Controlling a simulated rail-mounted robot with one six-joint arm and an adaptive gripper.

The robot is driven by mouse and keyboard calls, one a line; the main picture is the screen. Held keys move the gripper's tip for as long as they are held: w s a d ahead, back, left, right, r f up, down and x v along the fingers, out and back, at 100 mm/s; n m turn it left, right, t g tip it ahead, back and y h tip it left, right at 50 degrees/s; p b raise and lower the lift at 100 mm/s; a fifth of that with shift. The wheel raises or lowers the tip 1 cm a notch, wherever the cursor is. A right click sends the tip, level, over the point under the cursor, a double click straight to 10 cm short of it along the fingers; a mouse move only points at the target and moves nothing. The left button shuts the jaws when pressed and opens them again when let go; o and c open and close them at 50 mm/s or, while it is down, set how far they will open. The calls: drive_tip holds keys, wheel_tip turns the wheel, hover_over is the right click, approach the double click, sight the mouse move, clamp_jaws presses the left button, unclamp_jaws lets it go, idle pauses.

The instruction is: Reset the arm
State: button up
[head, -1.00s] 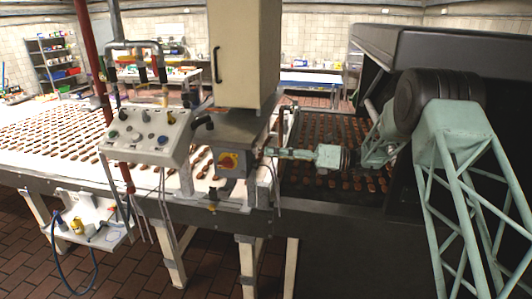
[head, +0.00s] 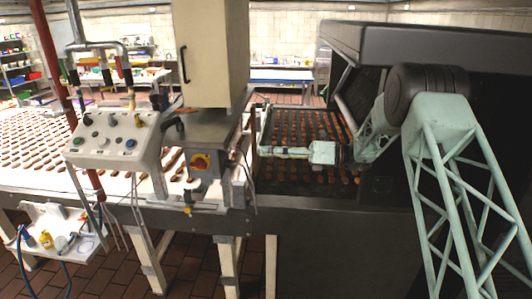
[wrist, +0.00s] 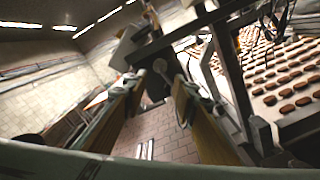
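My arm is pale green and reaches left over the dark conveyor section (head: 380,189). My gripper (head: 262,151) is at its left end, beside the metal press housing (head: 207,135). In the wrist view, my gripper (wrist: 158,84) shows two long fingers spread apart with brick floor visible between them. Nothing is held between them. The fingertips are small and partly unclear in the head view.
A control box (head: 112,138) with knobs stands left of the tall cream column (head: 210,50). Rows of brown biscuits (head: 30,140) lie on the belt. A large dark hood (head: 430,55) is at right. Brown tiled floor (head: 110,275) is open in front.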

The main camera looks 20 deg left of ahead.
idle(0.4)
drive_tip(key=s+d+r+n+t+h+b, duration=0.1)
drive_tip(key=s+d+r+n+h+b, duration=0.2)
drive_tip(key=s+d, duration=0.55)
drive_tip(key=s+d+r+n+t+h+b, duration=0.1)
drive_tip(key=s+d+n+h+b, duration=0.25)
drive_tip(key=s+d, duration=0.5)
drive_tip(key=s+d+r+n+t+h+b, duration=0.1)
drive_tip(key=s+d+r+n+h+b, duration=0.2)
drive_tip(key=s+d, duration=0.55)
drive_tip(key=s+d+f+n+t+h+b, duration=0.2)
drive_tip(key=s+d+f+n+b, duration=0.2)
drive_tip(key=s+d, duration=0.5)
drive_tip(key=s+d+f+n+t+h+b, duration=0.2)
drive_tip(key=s+d+f+n+h+b, duration=0.1)
drive_tip(key=s+d, duration=0.6)
drive_tip(key=s+d+f+n+t+h+b, duration=0.2)
drive_tip(key=s+d+f+n+b, duration=0.2)
drive_tip(key=s+d, duration=0.5)
drive_tip(key=d+f+b, duration=0.1)
drive_tip(key=d+f, duration=0.1)
drive_tip(key=d, duration=0.4)
drive_tip(key=shift+s+f+n+t, duration=0.2)
drive_tip(key=shift+s+n+t, duration=0.05)
drive_tip(key=shift+n+t, duration=0.15)
drive_tip(key=shift+o, duration=0.2)
drive_tip(key=shift+a+h, duration=0.1)
drive_tip(key=shift+h, duration=0.15)
